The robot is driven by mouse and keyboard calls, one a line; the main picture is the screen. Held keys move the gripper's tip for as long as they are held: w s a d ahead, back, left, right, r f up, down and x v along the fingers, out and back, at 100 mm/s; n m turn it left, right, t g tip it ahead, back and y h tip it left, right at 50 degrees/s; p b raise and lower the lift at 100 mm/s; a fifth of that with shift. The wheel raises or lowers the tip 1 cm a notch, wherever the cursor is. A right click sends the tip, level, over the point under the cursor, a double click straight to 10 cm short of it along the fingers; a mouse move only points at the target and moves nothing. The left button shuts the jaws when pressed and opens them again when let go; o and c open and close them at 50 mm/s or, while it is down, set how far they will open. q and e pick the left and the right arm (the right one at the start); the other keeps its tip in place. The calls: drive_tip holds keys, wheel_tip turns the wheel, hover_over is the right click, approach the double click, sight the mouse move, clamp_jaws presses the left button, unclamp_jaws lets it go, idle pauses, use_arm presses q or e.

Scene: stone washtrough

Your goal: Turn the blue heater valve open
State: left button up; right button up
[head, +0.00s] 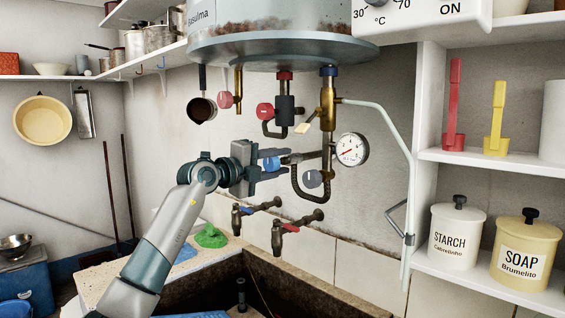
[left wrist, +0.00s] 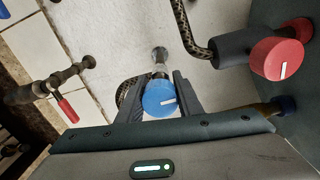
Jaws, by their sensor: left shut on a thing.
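The blue heater valve knob (head: 271,163) sits on the pipework under the boiler, left of the pressure gauge. In the left wrist view the round blue knob (left wrist: 158,99) carries a white mark that points right and slightly up. My left gripper (head: 277,164) reaches it from the left and is shut on it. In the left wrist view the two dark fingers (left wrist: 160,92) stand on either side of the knob. Part of the knob is hidden by the fingers in the head view. My right gripper is in neither view.
A red valve knob (head: 265,111) and the boiler (head: 285,45) are above. A gauge (head: 351,149) and a grey knob (head: 312,179) are close on the right. A blue-handled tap (head: 237,218) and a red-handled tap (head: 290,228) stick out below, over the stone trough (head: 330,298).

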use_arm(q)
drive_tip(key=o, duration=0.7)
drive_tip(key=shift+d+f, duration=0.1)
drive_tip(key=shift+d, duration=0.05)
drive_tip(key=o, duration=0.3)
drive_tip(key=shift+s, duration=0.1)
drive_tip(key=shift+o, duration=0.2)
drive_tip(key=shift+a, duration=0.2)
drive_tip(key=shift+s+a, duration=0.4)
drive_tip(key=shift+s, duration=0.05)
drive_tip(key=b+v, duration=0.3)
drive_tip(key=v, duration=1.2)
drive_tip(key=shift+s+r, duration=0.25)
drive_tip(key=shift+s, duration=0.15)
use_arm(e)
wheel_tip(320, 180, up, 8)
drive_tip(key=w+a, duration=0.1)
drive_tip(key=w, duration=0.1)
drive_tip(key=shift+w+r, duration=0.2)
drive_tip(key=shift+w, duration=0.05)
use_arm(q)
drive_tip(key=shift+a, duration=0.15)
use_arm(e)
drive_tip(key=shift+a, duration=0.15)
